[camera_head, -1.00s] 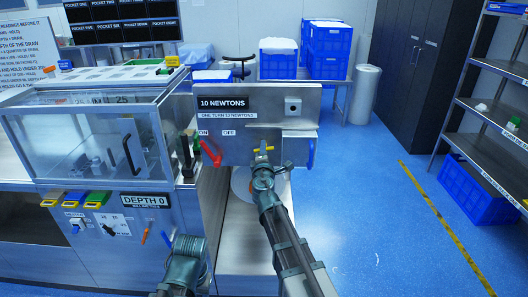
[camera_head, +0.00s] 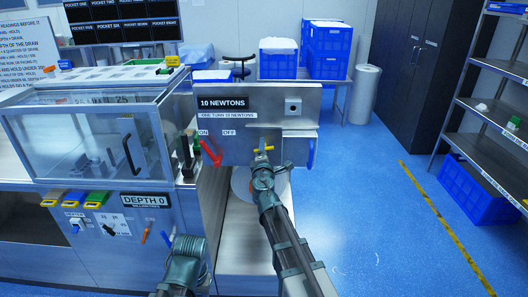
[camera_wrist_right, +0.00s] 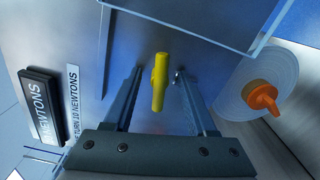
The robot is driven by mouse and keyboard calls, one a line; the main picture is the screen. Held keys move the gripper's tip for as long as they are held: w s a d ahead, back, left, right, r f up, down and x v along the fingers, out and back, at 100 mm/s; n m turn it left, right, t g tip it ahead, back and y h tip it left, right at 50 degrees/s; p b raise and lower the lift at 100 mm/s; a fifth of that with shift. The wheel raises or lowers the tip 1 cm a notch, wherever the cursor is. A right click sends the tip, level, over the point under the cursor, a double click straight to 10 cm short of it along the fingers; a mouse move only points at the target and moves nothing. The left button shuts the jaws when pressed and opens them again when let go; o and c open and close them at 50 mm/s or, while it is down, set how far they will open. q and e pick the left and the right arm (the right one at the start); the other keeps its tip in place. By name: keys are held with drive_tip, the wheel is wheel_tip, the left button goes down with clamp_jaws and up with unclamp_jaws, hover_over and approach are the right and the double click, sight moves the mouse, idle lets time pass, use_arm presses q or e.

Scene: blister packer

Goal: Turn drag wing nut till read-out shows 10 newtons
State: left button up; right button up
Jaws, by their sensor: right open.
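The yellow drag wing nut (camera_head: 263,150) sits on the metal panel (camera_head: 270,105) and also shows in the right wrist view (camera_wrist_right: 159,82). My right gripper (camera_head: 261,160) is at the nut; in the right wrist view its open fingers (camera_wrist_right: 158,78) stand on either side of the nut with gaps between. The read-out (camera_head: 222,103) shows 10 NEWTONS, and a label (camera_head: 228,117) below reads ONE TURN 10 NEWTONS. Part of my left arm shows at the bottom, but its gripper is not clearly visible.
A red lever (camera_head: 211,153) sits left of the nut under ON and OFF labels. An orange knob (camera_wrist_right: 262,97) on a pale disc is right of the nut in the wrist view. A clear-walled enclosure (camera_head: 95,140) stands left. Blue floor is open at right.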

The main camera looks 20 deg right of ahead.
drive_tip(key=v, duration=0.9)
idle(0.7)
drive_tip(key=s+a+f+m+g+p, duration=0.4)
drive_tip(key=s+f+m+g, duration=0.7)
drive_tip(key=s+f+m, duration=0.15)
drive_tip(key=s+a+f+g+y, duration=0.2)
drive_tip(key=s+a+g, duration=0.1)
drive_tip(key=s+a, duration=0.2)
drive_tip(key=s+a+f+m+g+y+p, duration=0.1)
drive_tip(key=s+a, duration=0.4)
drive_tip(key=s, duration=0.5)
drive_tip(key=f+g, duration=0.1)
drive_tip(key=g, duration=0.1)
drive_tip(key=shift+s+a+f+g+y, duration=0.15)
drive_tip(key=shift+s+a+g+y, duration=0.15)
drive_tip(key=shift+g+y, duration=0.1)
